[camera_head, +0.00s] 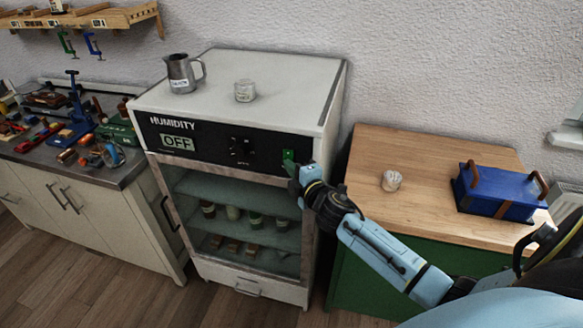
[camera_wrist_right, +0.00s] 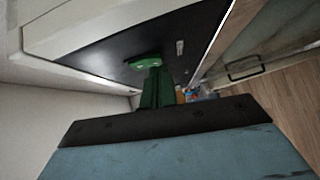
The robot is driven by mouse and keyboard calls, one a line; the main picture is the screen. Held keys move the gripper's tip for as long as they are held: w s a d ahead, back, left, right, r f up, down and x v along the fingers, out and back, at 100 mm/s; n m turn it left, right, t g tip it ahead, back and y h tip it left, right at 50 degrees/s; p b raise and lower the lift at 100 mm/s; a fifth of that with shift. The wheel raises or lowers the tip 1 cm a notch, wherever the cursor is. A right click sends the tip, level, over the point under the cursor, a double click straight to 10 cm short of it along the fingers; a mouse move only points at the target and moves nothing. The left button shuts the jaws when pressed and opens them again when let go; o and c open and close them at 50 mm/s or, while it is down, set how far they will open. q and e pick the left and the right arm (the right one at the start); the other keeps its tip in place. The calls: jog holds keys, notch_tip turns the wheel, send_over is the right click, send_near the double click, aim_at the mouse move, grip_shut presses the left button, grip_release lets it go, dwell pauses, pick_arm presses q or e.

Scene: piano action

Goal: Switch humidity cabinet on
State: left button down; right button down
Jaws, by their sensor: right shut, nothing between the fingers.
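The white humidity cabinet (camera_head: 262,117) stands in the middle of the head view, with a black panel (camera_head: 212,142) marked HUMIDITY. Its display (camera_head: 177,142) reads OFF. A green switch (camera_head: 288,155) sits at the panel's right end; it also shows in the right wrist view (camera_wrist_right: 146,62). My right gripper (camera_head: 291,170) is shut and empty, with its green fingertips just below and in front of the switch. The fingers (camera_wrist_right: 157,88) show right at the switch in the wrist view; I cannot tell whether they touch it. My left gripper is not in view.
A metal jug (camera_head: 182,74) and a glass jar (camera_head: 244,91) stand on the cabinet. Behind its glass door are several jars. A wooden-topped bench (camera_head: 422,164) at right holds a small jar (camera_head: 391,180) and a blue box (camera_head: 497,193). A cluttered bench (camera_head: 100,172) is at left.

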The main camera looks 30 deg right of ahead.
dwell(0.3)
jog(key=s+a+f+b, duration=0.1)
jog(key=s+a+b, duration=0.1)
jog(key=s, duration=1)
jog(key=shift+s+a+f+b, duration=0.15)
jog(key=shift+a+f+b, duration=0.2)
jog(key=shift+a, duration=0.4)
jog(key=shift+r, duration=0.1)
